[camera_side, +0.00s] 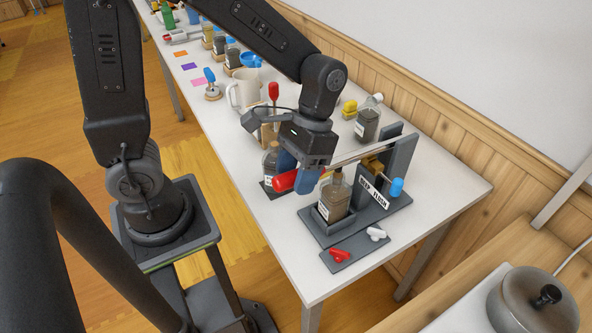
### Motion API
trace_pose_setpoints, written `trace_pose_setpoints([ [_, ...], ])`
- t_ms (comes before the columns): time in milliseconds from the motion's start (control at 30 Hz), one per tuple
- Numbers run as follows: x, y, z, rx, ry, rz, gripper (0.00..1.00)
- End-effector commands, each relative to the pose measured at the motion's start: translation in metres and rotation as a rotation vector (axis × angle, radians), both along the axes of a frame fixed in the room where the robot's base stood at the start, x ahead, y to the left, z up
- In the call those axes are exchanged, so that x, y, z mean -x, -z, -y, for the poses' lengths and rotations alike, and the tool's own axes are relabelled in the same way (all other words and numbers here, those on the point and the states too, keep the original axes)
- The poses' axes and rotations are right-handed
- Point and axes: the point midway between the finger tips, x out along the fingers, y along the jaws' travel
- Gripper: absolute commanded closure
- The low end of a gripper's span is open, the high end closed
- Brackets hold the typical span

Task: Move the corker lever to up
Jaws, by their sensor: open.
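The grey corker stand (398,160) is near the table's right end. Its silver lever bar (355,153) runs from the upright leftward and slightly down in the picture to a red handle (285,182). My gripper (297,174) is open, with its blue fingertips at the red handle, one on each side as far as I can see. Whether they touch it I cannot tell. A brown-filled jar (333,201) stands in the corker's base under the lever. My gripper hides part of the lever near the handle.
A blue knob (397,187) sticks out beside the upright. Red (340,255) and white (376,234) taps lie on a grey plate in front. Another jar (270,160) is close behind my gripper. A beige mug (243,90) and several jars stand farther left. A jar (368,120) stands behind.

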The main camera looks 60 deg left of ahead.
Motion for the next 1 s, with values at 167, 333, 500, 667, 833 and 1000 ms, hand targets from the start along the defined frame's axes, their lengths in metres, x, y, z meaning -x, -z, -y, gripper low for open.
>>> trace_pose_setpoints([
  [167, 0.0001, 0.0003, 0.0001, 0.0, 0.0, 0.0, 0.43],
  [333, 0.0, 0.0001, 0.0001, 0.0, 0.0, 0.0, 0.57],
  [500, 0.0, 0.0, 0.0001, 0.0, 0.0, 0.0, 0.73],
  [667, 0.0, -0.0001, 0.0001, 0.0, 0.0, 0.0, 0.88],
  [833, -0.0002, -0.0002, 0.0001, 0.0, 0.0, 0.0, 1.0],
  [1000, -0.0006, -0.0012, 0.0001, 0.0, 0.0, -0.003, 1.0],
])
